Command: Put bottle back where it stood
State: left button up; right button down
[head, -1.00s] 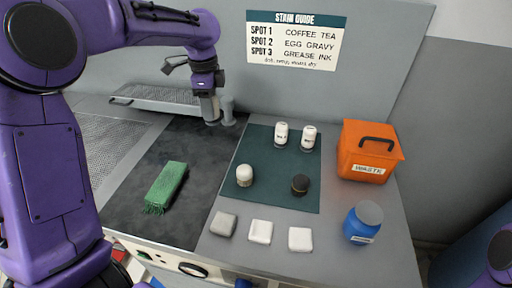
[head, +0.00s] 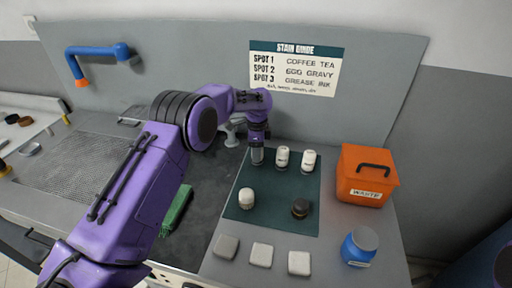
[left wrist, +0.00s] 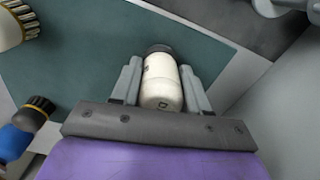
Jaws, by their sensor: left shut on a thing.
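My left gripper (head: 257,154) is at the back left corner of the dark green mat (head: 275,206), left of two white-topped bottles, the nearer one (head: 282,157) and the farther one (head: 308,160). In the left wrist view the gripper (left wrist: 164,85) is shut on a white bottle (left wrist: 161,84) with a dark end, between its grey fingers. Green mat (left wrist: 95,50) shows beneath and around it. I cannot tell whether the held bottle touches the mat. My right gripper is out of view.
A white-topped brush (head: 246,198) and a dark-topped one (head: 300,208) stand on the mat. Three pale blocks line the front. An orange waste box (head: 366,176) and a blue jar (head: 359,246) are at right.

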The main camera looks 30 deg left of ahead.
pick_arm(q)
jog(key=shift+f, duration=0.25)
jog(key=o, duration=1.1)
jog(key=shift+f, duration=0.1)
jog(key=shift+c, duration=0.2)
notch_tip(320, 180, up, 12)
jog(key=b, duration=0.2)
jog(key=shift+f+b, duration=0.25)
jog(key=shift+b, duration=0.05)
jog(key=shift+r, duration=0.4)
